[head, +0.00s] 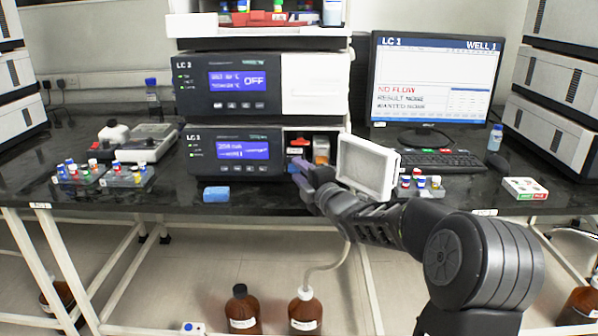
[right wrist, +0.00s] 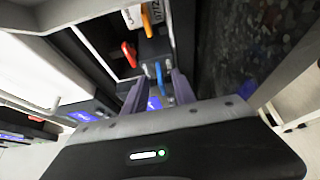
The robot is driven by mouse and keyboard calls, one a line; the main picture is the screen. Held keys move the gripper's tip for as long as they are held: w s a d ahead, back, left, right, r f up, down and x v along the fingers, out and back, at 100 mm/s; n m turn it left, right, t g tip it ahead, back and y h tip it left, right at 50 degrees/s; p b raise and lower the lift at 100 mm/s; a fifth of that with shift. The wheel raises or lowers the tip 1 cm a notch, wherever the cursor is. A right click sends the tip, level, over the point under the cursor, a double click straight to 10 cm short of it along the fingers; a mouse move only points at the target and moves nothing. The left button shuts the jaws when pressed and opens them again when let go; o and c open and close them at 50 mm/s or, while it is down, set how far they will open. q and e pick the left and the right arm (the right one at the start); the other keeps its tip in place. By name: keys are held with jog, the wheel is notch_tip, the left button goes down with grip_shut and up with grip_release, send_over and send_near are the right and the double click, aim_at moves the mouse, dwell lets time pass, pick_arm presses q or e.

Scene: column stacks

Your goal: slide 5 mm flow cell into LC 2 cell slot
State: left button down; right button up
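The upper instrument, LC 2 (head: 220,86), shows OFF, and its white right-hand front (head: 314,97) looks closed, so no cell slot shows there. The lower instrument, LC 1 (head: 235,152), has an open compartment with a red part (head: 296,150) and an orange part (head: 321,150) inside. My right gripper (head: 300,172) is in front of that compartment. In the right wrist view its purple fingers (right wrist: 157,88) stand apart on either side of a blue tab (right wrist: 160,78) on a dark block (right wrist: 155,52). I cannot tell whether they touch it, nor which part is the 5 mm flow cell. My left gripper is out of view.
The white compartment door (head: 367,167) stands open close to my right forearm. A blue block (head: 216,194) lies at the bench's front edge. Vial racks (head: 78,176) are at left and more vials (head: 422,184) at right. A monitor (head: 437,83) reads NO FLOW.

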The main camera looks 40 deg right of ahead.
jog(key=s+a, duration=0.1)
jog(key=s, duration=0.6)
dwell(0.5)
